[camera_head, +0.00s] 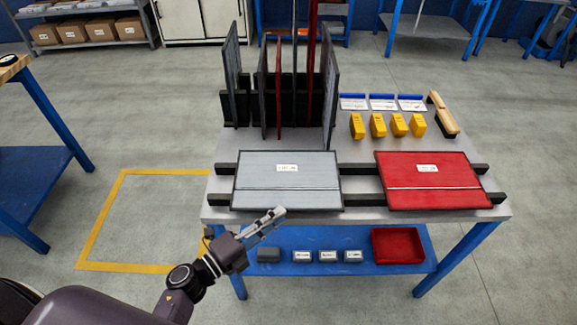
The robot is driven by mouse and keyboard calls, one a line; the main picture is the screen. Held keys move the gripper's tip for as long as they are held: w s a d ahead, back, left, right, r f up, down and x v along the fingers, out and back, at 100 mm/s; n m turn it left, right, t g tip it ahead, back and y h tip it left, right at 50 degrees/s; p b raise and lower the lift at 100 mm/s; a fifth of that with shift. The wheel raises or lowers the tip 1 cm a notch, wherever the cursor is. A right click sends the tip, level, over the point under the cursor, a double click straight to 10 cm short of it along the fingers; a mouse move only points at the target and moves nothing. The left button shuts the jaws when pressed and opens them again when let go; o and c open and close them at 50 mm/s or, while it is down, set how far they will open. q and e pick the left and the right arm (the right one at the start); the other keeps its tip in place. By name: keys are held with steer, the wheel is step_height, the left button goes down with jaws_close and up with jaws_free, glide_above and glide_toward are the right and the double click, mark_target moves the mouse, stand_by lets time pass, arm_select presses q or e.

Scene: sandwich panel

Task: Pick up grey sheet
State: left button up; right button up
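A grey sheet (287,184) with a white label lies flat on two black rails at the left of the worktable (355,213). Other grey sheets (331,95) stand upright in a black rack behind it. My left gripper (277,216) is at the table's front edge, just below the flat grey sheet in the picture. No sheet shows in its fingers, and their opening is unclear from this angle. My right gripper is not in view.
A red panel (430,178) lies on the rails to the right. Yellow blocks (378,125) and a wood-handled brush (443,113) are behind it. A red bin (397,245) and small boxes sit on the blue lower shelf (330,268). A yellow floor outline (125,268) is left of the table.

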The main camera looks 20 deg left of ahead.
mark_target(287, 208)
arm_select(q)
steer(key=x, duration=0.4)
steer(key=shift+w+p, duration=0.15)
steer(key=shift+p, duration=0.15)
steer(key=shift+c, duration=0.4)
jaws_close()
steer(key=shift+r, duration=0.1)
